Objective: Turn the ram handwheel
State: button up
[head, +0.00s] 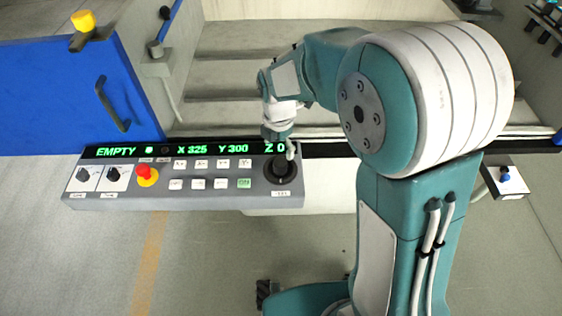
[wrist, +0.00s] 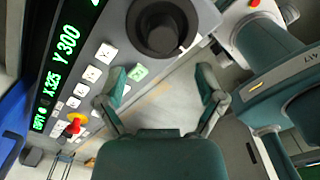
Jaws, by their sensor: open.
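The handwheel (head: 283,172) is a black round wheel at the right end of the grey control panel, with a small label below it. In the wrist view the wheel (wrist: 158,28) is at the top, just beyond the fingertips, with a pale mark at its rim. My gripper (wrist: 162,76) is open, with nothing between its fingers. I cannot tell whether a finger touches the wheel.
The grey panel (head: 240,199) carries white buttons, a green button (head: 244,183), a red stop button (head: 147,173) and two black knobs. Its display (head: 205,150) reads EMPTY, X 325, Y 300, Z 0. A blue door (head: 50,95) stands behind at left. Open floor lies in front.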

aim_at(280, 162)
jog(key=f, duration=0.7)
jog(key=shift+d+f, duration=0.2)
jog(key=shift+d, duration=0.05)
jog(key=shift+a, duration=0.15)
jog(key=shift+a, duration=0.1)
jog(key=c, duration=1.1)
